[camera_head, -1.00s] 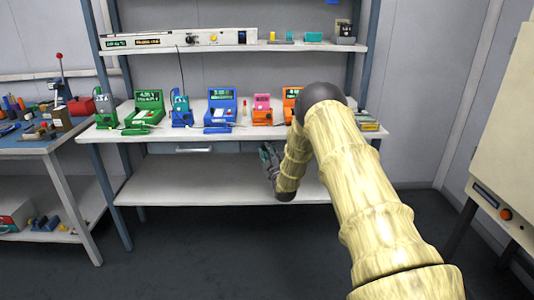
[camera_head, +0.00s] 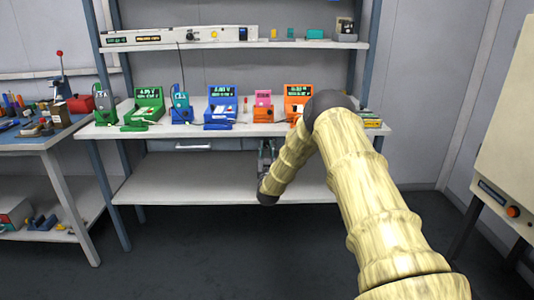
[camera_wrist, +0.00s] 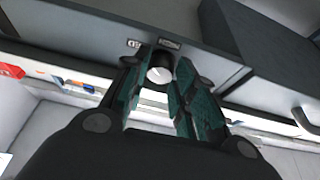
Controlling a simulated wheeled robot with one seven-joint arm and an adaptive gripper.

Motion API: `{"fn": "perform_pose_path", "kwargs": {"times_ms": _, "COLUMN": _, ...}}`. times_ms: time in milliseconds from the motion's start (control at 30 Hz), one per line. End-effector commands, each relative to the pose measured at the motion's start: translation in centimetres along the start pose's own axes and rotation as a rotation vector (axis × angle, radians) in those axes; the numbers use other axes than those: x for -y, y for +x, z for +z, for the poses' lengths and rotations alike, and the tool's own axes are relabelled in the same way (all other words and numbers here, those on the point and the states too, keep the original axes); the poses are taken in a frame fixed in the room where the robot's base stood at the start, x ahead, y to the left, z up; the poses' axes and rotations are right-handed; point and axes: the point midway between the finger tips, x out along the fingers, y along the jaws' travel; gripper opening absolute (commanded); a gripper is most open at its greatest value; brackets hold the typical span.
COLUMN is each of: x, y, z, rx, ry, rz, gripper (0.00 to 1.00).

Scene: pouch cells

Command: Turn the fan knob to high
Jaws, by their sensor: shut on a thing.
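The fan knob (camera_wrist: 160,73) is a round black knob with a pale face. In the wrist view it sits between the fingers of my gripper (camera_wrist: 158,70), which are shut on it from both sides. It is on a grey panel (camera_wrist: 95,27), with small labels above it. The pointer and the labels are too small to read, so I cannot tell the setting. In the head view my gripper (camera_head: 266,152) is partly hidden, just below the front edge of the upper bench shelf. The knob does not show in that view.
Several coloured testers, such as a blue one (camera_head: 221,107), stand on the bench shelf (camera_head: 190,131) above my gripper. A lower shelf (camera_head: 180,178) is bare. A blue table (camera_head: 40,140) with tools stands left, and a beige cabinet (camera_head: 508,140) right.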

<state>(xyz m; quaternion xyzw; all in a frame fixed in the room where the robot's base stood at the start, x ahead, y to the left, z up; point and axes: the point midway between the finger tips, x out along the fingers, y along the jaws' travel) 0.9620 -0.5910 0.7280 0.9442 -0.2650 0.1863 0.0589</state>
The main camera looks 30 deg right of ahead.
Motion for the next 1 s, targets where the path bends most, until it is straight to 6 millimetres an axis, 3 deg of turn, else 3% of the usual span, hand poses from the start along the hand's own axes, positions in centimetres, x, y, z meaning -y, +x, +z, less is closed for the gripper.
{"fn": "perform_pose_path", "kwargs": {"times_ms": 600, "x": 0.41, "y": -0.04, "z": 0.07, "rx": 0.002, "ry": 0.518, "rz": 0.216, "gripper": 0.03}}
{"fn": "perform_pose_path", "kwargs": {"times_ms": 1000, "x": 0.55, "y": 0.03, "z": -0.11, "rx": 0.001, "ry": 0.711, "rz": 0.296, "gripper": 0.03}}
